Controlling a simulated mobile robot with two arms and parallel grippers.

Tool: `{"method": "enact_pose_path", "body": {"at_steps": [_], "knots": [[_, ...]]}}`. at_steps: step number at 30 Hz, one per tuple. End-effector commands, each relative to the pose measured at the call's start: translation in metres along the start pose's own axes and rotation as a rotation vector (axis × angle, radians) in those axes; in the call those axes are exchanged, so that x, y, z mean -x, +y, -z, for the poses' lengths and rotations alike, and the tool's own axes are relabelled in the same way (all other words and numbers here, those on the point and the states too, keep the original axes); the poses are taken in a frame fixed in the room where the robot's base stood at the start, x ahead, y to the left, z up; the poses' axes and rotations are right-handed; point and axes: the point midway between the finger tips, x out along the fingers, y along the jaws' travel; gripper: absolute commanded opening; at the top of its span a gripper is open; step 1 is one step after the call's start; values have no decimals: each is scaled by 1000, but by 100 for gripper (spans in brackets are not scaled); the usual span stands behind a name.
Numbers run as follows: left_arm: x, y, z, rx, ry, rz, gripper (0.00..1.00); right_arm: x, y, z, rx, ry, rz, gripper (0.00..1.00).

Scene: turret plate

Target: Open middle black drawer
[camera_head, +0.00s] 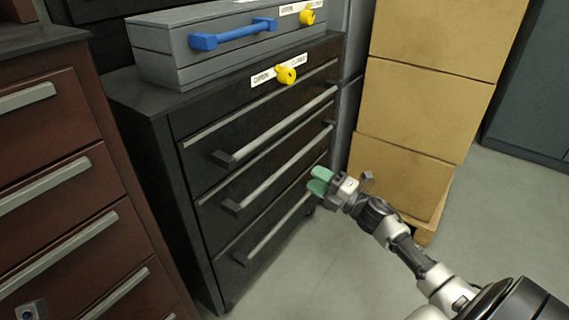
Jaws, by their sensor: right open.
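The black cabinet (150,150) stands at centre left with three drawers, each with a long grey bar handle. The middle black drawer's handle (281,169) runs across its front, and the drawer looks shut. My right gripper (320,180) has green fingertips, parted with nothing visible between them. In the picture it lies right of and below the middle handle's right end, close to the right end of the bottom handle (275,228). I cannot tell whether it touches the cabinet. My left gripper is not clearly in view.
A grey case (180,62) with a blue handle (235,33) and yellow knob lies on the cabinet. A yellow knob (286,75) is on the cabinet's top edge. Brown drawers (70,130) stand left. Stacked cardboard boxes (425,105) stand right on a pallet. Floor (510,220) is clear at right.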

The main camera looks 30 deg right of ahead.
Motion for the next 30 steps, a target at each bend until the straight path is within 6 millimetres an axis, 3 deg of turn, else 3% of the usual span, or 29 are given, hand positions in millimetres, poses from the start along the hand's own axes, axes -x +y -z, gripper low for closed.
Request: {"method": "enact_pose_path", "body": {"at_steps": [9, 15, 26, 30], "knots": [[-6, 0, -3, -7, 52, -21, 43, -61, -2, -1, 0, 0, -3, 42], [-10, 0, -3, -10, 71, -29, 43, -84, -1, 0, -2, -1, -2, 42], [-12, 1, -3, -11, 75, -32, 43, -90, 0, 0, -2, -1, 0, 42], [-12, 1, -3, -10, 75, -32, 43, -90, 0, 0, -2, -1, 0, 23]]}}
